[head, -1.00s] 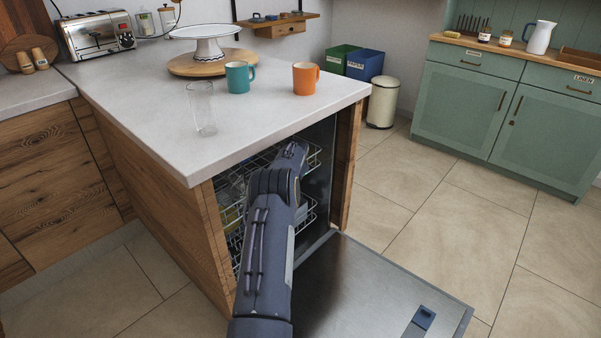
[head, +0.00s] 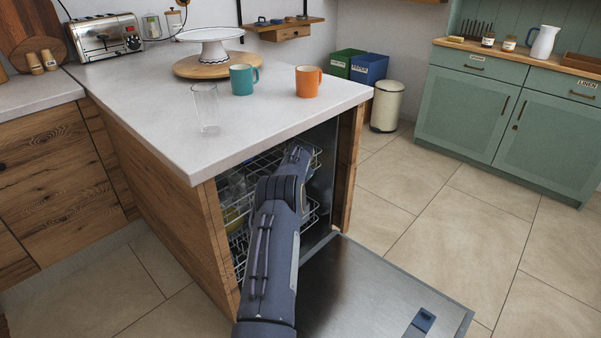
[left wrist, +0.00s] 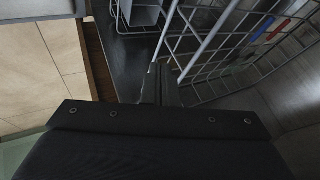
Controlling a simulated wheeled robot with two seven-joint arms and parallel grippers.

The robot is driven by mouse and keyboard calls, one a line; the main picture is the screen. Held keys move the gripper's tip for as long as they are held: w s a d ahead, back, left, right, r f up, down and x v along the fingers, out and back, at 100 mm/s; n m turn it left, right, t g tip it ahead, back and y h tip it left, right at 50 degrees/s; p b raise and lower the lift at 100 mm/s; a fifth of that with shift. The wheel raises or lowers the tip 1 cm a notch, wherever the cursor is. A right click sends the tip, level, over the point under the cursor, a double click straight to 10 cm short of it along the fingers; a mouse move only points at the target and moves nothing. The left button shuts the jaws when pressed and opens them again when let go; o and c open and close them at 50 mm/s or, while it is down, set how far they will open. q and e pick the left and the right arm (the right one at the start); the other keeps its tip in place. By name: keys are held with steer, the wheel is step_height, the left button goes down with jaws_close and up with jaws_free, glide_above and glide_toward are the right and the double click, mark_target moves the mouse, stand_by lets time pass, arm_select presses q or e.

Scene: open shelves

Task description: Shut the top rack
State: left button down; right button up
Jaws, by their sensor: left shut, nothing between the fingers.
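The open dishwasher under the counter holds a white wire top rack (head: 257,163), which sits inside the opening. A lower wire rack (head: 310,217) shows partly beneath it. My left arm reaches into the opening across the racks and hides much of them. Its gripper is hidden in the head view. In the left wrist view the left gripper (left wrist: 160,84) is shut and empty, with its tips close to rack wires (left wrist: 205,45). I cannot tell whether they touch. My right gripper is not in view.
The dishwasher door (head: 375,295) lies folded down over the floor. The countertop (head: 140,100) overhangs the opening and carries a clear glass (head: 206,108), a teal mug (head: 242,80) and an orange mug (head: 308,82). The tiled floor on the right is clear.

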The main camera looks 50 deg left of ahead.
arm_select(q)
steer(key=d+p+v, duration=0.1)
steer(key=v, duration=0.9)
steer(key=shift+d, duration=0.2)
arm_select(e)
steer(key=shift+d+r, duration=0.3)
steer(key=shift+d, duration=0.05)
arm_select(q)
steer(key=shift+w, duration=0.15)
